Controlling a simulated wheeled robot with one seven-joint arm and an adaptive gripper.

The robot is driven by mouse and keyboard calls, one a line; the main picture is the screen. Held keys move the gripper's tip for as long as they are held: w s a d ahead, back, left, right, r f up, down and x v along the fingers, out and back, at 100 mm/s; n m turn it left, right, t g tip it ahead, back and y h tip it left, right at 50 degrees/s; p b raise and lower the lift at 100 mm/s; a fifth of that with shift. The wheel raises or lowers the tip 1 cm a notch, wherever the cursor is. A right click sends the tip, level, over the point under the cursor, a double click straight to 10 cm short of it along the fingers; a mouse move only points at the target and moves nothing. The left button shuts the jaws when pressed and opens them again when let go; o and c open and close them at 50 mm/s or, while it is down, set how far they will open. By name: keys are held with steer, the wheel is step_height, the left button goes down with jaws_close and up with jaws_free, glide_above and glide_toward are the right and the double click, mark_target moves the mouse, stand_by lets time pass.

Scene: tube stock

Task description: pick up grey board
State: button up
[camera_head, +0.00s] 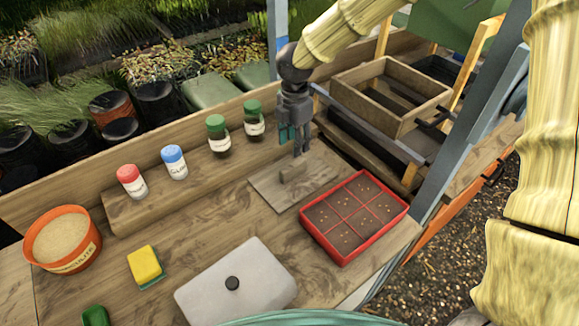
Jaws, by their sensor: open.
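A flat, square grey-brown board (268,191) with a small upright block grip (291,173) in its middle lies on the wooden bench. It is left of the red seed tray. My gripper (301,151) points down over the far part of the board, just behind and above the grip. Its jaws are open and hold nothing. The gap between the fingertips and the board is hard to judge from this angle.
The red tray (312,236) of soil stands close to the board's right. A pale lid (203,301) with a black knob lies in front. Several capped bottles, including a green-capped one (254,127), stand on the ledge behind. A yellow sponge (144,264) and orange tub (37,262) are left.

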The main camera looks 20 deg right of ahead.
mark_target(293, 165)
step_height(293, 165, down, 5)
steer(key=shift+r+p, duration=0.15)
steer(key=shift+p, duration=0.2)
steer(key=shift+s+f+p, duration=0.2)
steer(key=shift+s+p, duration=0.1)
steer(key=shift+s, duration=0.1)
steer(key=shift+a+f+p, duration=0.2)
steer(key=shift+f+p, duration=0.5)
steer(key=shift+f, duration=1.6)
jaws_close()
